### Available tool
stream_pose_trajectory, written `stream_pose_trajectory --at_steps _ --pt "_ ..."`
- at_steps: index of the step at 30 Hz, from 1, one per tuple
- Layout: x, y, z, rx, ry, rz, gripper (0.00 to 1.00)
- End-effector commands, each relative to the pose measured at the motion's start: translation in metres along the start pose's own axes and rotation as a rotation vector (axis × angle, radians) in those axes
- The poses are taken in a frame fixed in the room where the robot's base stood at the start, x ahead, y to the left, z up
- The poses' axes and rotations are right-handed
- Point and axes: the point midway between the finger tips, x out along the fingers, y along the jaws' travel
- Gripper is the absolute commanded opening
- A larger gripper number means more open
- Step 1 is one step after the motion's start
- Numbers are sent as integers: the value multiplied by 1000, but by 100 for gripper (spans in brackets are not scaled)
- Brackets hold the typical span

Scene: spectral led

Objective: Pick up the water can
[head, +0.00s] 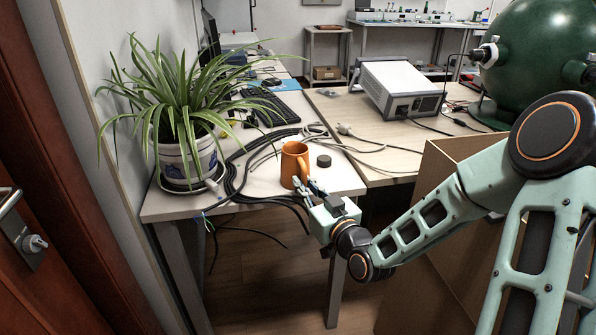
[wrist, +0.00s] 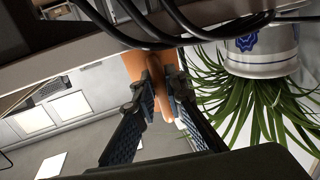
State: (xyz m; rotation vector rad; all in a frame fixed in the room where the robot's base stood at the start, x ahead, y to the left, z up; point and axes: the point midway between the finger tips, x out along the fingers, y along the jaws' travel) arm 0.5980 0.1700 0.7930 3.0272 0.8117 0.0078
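The only thing that looks like the water can is an orange, mug-shaped can (head: 294,164) with a handle. It stands upright near the front edge of the desk (head: 262,185). My gripper (head: 308,184) is at the near side of the can, at the desk edge. In the wrist view, which is upside down, the can (wrist: 140,67) is partly hidden behind the fingers. The two fingers of my gripper (wrist: 162,88) stand apart, one on each side of the orange handle. I cannot tell whether either finger touches it.
Black cables (head: 236,170) lie left of the can and hang over the front edge. A potted plant (head: 185,155) stands at the left. A small black disc (head: 323,161) is right of the can. A cardboard box (head: 425,260) is below my arm. A grey instrument (head: 400,88) stands farther back.

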Motion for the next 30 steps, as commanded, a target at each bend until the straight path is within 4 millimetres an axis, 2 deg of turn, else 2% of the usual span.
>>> stream_pose_trajectory --at_steps 19,30 --pt "0 -1 -1 2 -4 -3 0" --pt "0 -1 -26 0 -1 -2 0"
